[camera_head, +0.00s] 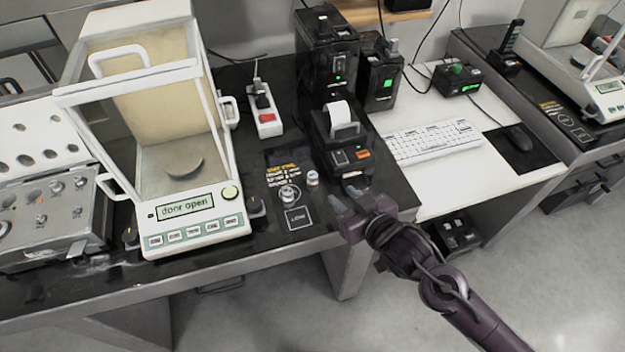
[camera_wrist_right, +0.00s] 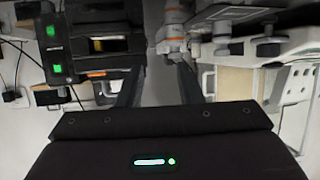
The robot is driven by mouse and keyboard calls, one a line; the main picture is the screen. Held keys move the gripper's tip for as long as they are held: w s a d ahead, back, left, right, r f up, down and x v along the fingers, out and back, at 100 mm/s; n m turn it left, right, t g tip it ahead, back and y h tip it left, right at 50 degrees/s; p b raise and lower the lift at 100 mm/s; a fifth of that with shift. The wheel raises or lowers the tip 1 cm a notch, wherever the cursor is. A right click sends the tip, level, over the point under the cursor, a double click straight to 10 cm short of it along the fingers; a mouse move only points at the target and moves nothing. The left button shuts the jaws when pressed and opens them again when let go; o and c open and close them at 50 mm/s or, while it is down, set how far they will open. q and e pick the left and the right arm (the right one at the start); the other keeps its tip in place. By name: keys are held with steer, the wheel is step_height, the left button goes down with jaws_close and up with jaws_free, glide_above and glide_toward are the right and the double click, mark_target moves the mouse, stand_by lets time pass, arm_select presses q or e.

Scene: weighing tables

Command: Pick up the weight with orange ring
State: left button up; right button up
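Two small metal weights stand on the black mat right of the balance in the head view. The right one (camera_head: 312,179) seems to have a reddish-orange band; the left one (camera_head: 288,193) looks plain silver. My right gripper (camera_head: 345,198) is open at the table's front edge, to the right of and nearer than both weights. In the right wrist view, my open fingers (camera_wrist_right: 158,85) have nothing between them. A silver weight with an orange ring (camera_wrist_right: 171,36) shows just beyond the fingertips. My left gripper is out of view.
A balance (camera_head: 190,226) reading "door open" stands to the left with a round pan (camera_head: 172,160) inside. A black printer (camera_head: 345,155) stands close behind my right gripper. A keyboard (camera_head: 433,140) lies on the lower white desk at right.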

mark_target(316, 180)
steer(key=shift+w+a+f+n+y, duration=0.1)
steer(key=shift+w+a+n+y, duration=0.2)
steer(key=shift+n+y, duration=0.35)
steer(key=shift+a+f+n+y, duration=0.15)
steer(key=shift+n+y, duration=0.2)
steer(key=shift+y, duration=0.8)
steer(key=shift+w+a, duration=0.25)
steer(key=x, duration=0.4)
steer(key=p+x, duration=0.1)
steer(key=x, duration=0.2)
steer(key=shift+f, duration=0.4)
steer(key=shift+c, duration=0.2)
steer(key=shift+d, duration=0.1)
jaws_close()
